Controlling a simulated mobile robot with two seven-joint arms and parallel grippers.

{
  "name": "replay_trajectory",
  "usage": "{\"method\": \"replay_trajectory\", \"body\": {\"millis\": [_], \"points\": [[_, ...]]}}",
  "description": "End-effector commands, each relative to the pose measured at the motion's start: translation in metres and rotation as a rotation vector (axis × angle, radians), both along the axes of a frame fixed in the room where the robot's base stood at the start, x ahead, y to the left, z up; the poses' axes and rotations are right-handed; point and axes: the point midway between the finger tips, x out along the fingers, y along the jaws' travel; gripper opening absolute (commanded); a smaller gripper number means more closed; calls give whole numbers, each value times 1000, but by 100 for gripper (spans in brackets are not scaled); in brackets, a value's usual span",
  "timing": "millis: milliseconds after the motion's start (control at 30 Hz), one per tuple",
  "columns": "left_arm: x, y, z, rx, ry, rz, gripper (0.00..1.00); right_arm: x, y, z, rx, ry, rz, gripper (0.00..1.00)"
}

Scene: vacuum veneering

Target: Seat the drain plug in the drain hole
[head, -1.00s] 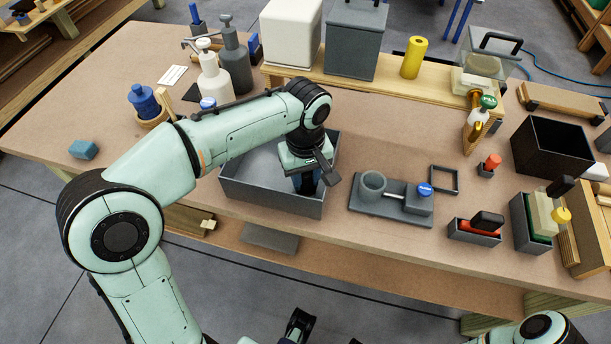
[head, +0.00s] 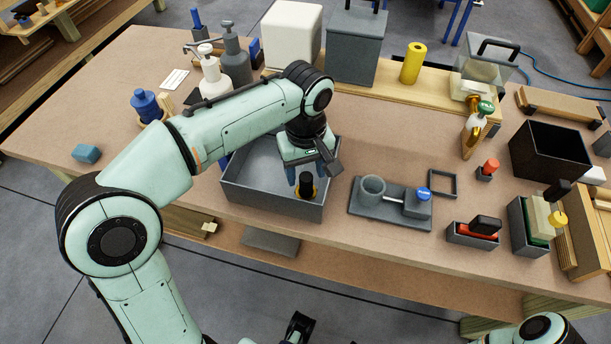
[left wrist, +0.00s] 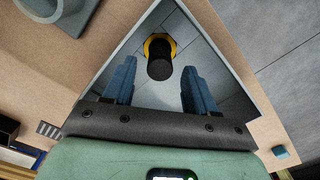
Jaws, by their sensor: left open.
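The drain plug (head: 306,184) is a black cylinder standing in the grey basin (head: 270,198). A yellow ring shows around its base. In the left wrist view, the plug (left wrist: 160,66) stands upright off the basin floor, with the yellow ring (left wrist: 156,40) at its foot. The drain hole is hidden under them, so I cannot tell how deep the plug sits. My left gripper (head: 304,178) is open over the plug. In the left wrist view its blue fingers (left wrist: 160,75) are apart on either side of the plug, clear of it.
The basin walls surround the plug closely on the front side. A grey fixture (head: 372,213) with a cup stands to the right, and a small square frame (head: 443,184) lies beyond it. Bottles (head: 214,82) stand behind left. The bench front left is mostly clear.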

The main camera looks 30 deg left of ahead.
Motion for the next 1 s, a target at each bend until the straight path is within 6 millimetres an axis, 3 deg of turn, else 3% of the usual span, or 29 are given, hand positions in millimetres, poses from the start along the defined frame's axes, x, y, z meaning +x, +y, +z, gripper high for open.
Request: {"method": "replay_trajectory", "body": {"millis": [33, 200, 400, 1000], "points": [[1, -1, 15, -2, -5, -1, 56, -1, 0, 5, 0, 4, 0, 43], [1, -1, 50, -1, -4, 0, 56, -3, 0, 12, 3, 16, 3, 43], [0, -1, 75, -1, -2, -1, 56, -5, 0, 18, 3, 23, 4, 43], [0, 0, 80, 0, 0, -1, 56, -5, 0, 18, 3, 25, 5, 43]]}}
